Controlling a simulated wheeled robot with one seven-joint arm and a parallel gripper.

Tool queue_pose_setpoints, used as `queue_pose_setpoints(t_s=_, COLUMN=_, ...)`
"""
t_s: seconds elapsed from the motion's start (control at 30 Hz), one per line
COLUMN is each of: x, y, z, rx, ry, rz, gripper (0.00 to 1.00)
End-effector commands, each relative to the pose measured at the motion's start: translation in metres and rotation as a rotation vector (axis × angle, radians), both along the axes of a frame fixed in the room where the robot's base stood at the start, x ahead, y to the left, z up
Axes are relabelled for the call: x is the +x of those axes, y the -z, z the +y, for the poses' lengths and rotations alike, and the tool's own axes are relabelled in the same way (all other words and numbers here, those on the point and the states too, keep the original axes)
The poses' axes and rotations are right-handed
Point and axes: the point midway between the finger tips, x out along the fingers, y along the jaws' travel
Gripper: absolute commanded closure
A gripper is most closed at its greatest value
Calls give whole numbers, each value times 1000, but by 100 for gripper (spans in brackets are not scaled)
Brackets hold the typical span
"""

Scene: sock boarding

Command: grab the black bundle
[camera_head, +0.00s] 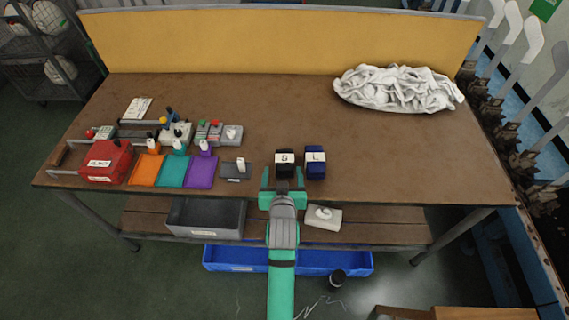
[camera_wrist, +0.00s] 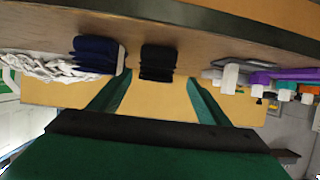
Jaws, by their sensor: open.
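The black bundle (camera_head: 285,170), with a white label on top, lies near the front edge of the brown table, in the middle. My gripper (camera_head: 283,180) is open at the front edge, its green fingers pointing at this bundle. In the wrist view, which looks upside down, the black bundle (camera_wrist: 158,62) lines up with the gap between my fingertips (camera_wrist: 158,83), at or just beyond them. I see no finger closed on it. A dark blue bundle (camera_head: 315,170) with a white label sits close on its right; it also shows in the wrist view (camera_wrist: 95,54).
A white cloth heap (camera_head: 398,89) lies at the back right of the table (camera_head: 420,155). A small grey tray (camera_head: 236,172), purple, teal and orange mats and a red box (camera_head: 106,161) stand to the left. The table right of the dark blue bundle is clear.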

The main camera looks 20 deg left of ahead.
Motion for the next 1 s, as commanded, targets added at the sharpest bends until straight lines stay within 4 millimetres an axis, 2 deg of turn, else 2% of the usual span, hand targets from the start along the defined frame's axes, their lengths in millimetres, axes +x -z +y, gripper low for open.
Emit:
queue_pose_setpoints(t_s=0.1, x=13, y=5, z=4, rx=0, ry=0, rz=-1, gripper=30)
queue_pose_setpoints(t_s=0.33, x=25, y=12, z=8, rx=0, ry=-1, rz=0, gripper=30)
queue_pose_setpoints(t_s=0.63, x=60, y=27, z=15, rx=1, ry=-1, rz=-1, gripper=30)
queue_pose_setpoints(t_s=0.97, x=66, y=30, z=13, rx=0, ry=5, rz=-1, gripper=30)
queue_pose_setpoints(t_s=1.0, x=67, y=30, z=12, rx=1, ry=7, rz=-1, gripper=39)
